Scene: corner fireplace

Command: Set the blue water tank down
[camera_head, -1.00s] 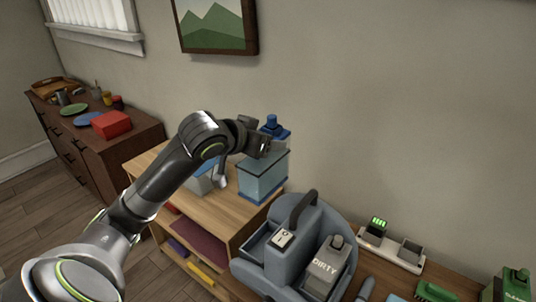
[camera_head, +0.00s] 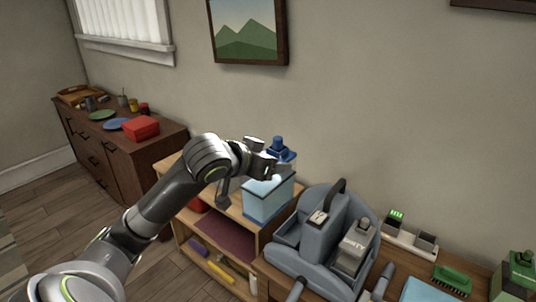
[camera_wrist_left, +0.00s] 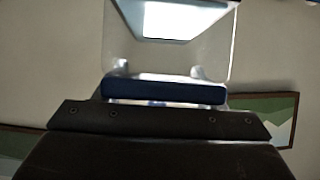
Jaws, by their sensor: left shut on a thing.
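The blue water tank (camera_head: 266,201) has a clear, pale blue body with dark blue edges, and a blue cap (camera_head: 278,143) shows above it. It stands upright at the right end of the wooden shelf unit's top; whether its base touches the wood is unclear. My left gripper (camera_head: 270,163) is at the tank's upper part, shut on it. In the left wrist view, a dark blue bar (camera_wrist_left: 163,93) lies at the jaws with a clear body beyond it. The gripper hides part of the tank's top. My right gripper is not in view.
The grey cleaning machine (camera_head: 318,240) with a tank marked DIRTY (camera_head: 355,250) stands right of the shelf unit (camera_head: 250,233). A charger with batteries (camera_head: 410,238) and a green brush (camera_head: 452,279) lie farther right. A dark dresser (camera_head: 120,150) with a red box stands left.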

